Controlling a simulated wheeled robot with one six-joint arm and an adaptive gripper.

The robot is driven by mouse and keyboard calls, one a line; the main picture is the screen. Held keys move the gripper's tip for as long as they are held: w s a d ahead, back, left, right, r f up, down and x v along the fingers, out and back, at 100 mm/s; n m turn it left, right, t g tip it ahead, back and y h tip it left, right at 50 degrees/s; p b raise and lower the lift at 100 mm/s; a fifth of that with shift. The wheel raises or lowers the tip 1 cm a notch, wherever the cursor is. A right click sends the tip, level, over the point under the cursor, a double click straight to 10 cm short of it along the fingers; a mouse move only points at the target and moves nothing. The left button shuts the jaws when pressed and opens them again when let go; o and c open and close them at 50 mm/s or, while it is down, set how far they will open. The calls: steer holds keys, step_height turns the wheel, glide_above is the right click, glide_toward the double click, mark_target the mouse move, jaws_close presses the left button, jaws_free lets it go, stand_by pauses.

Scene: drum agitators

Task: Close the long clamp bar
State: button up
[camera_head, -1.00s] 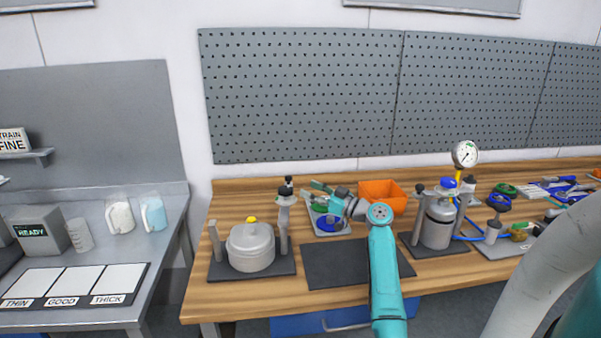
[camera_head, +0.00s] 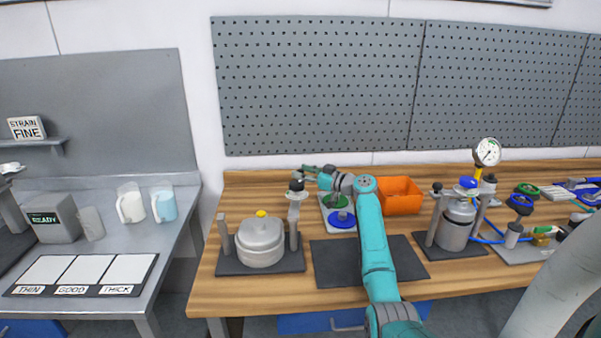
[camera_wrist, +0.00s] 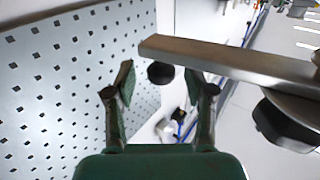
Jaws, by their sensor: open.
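The metal clamp bar (camera_wrist: 230,62) crosses the upper right of the wrist view, its free end reaching over the space between my fingertips. A black knob (camera_wrist: 160,73) shows between the fingertips; a larger dark knob (camera_wrist: 285,125) sits under the bar at right. In the head view, the clamp post (camera_head: 293,217) with its black-topped head (camera_head: 297,183) stands right of the lidded grey drum (camera_head: 260,241). My gripper (camera_wrist: 158,92) is open and empty; in the head view it is beside the post head (camera_head: 308,173). Whether a finger touches the bar I cannot tell.
A shorter post (camera_head: 224,238) stands left of the drum. A tray (camera_head: 329,200) with green and blue parts lies behind my arm, beside an orange bin (camera_head: 401,196). A dark mat (camera_head: 335,264) lies in front. A second vessel with gauge (camera_head: 456,225) stands right.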

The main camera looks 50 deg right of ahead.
steer(key=shift+w+a, duration=0.1)
steer(key=shift+w, duration=0.5)
jaws_close()
